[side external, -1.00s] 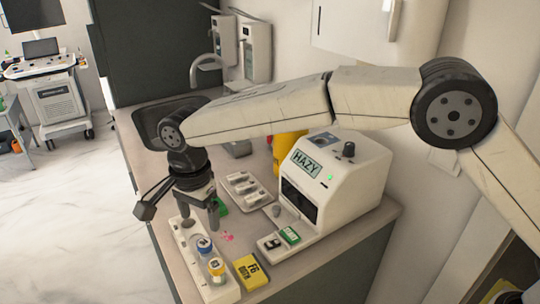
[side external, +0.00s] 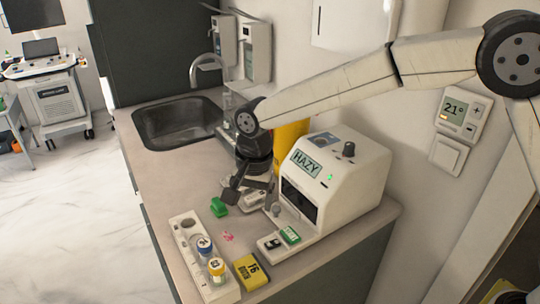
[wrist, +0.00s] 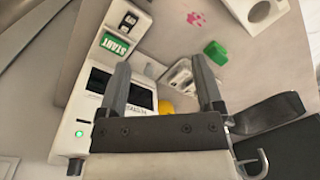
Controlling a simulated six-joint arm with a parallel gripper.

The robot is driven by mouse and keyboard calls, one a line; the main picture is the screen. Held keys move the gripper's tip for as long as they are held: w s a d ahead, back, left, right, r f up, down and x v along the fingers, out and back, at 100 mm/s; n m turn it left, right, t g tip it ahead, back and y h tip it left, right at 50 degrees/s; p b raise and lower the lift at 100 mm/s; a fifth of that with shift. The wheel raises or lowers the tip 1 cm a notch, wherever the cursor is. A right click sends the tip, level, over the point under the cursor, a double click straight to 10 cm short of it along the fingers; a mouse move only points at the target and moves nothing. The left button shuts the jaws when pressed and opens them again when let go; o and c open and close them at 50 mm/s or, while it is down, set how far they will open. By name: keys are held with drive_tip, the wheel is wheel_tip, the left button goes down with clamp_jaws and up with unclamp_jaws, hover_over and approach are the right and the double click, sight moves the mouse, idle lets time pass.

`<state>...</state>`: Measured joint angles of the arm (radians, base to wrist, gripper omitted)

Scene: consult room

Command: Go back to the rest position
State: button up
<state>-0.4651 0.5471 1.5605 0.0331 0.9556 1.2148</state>
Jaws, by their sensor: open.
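My gripper (side external: 264,190) is over the counter, just left of the white machine whose screen reads HAZY (side external: 335,180). In the wrist view my gripper's two fingers (wrist: 161,75) are spread apart with nothing held between them. The machine also shows in the wrist view (wrist: 75,118), with its dark window behind the left finger.
A white rack (side external: 187,238) with blue- and yellow-topped vials stands at the counter's front left. A yellow box (side external: 250,272), a green block (side external: 219,207) and a green START button (side external: 290,235) are nearby. The sink (side external: 178,123) is at the back; a tap (side external: 208,62) rises behind it.

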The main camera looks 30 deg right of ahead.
drive_tip(key=s+d+f+n+t, duration=0.1)
drive_tip(key=s+d+n, duration=0.3)
drive_tip(key=s+d, duration=0.4)
drive_tip(key=s+d+f+n+t, duration=0.1)
drive_tip(key=s+d+f+n, duration=0.3)
drive_tip(key=s+d, duration=0.5)
drive_tip(key=d, duration=0.6)
drive_tip(key=shift+s+d+f+n+h, duration=0.2)
drive_tip(key=shift+s+f+n+h, duration=0.05)
drive_tip(key=shift+n+h, duration=0.15)
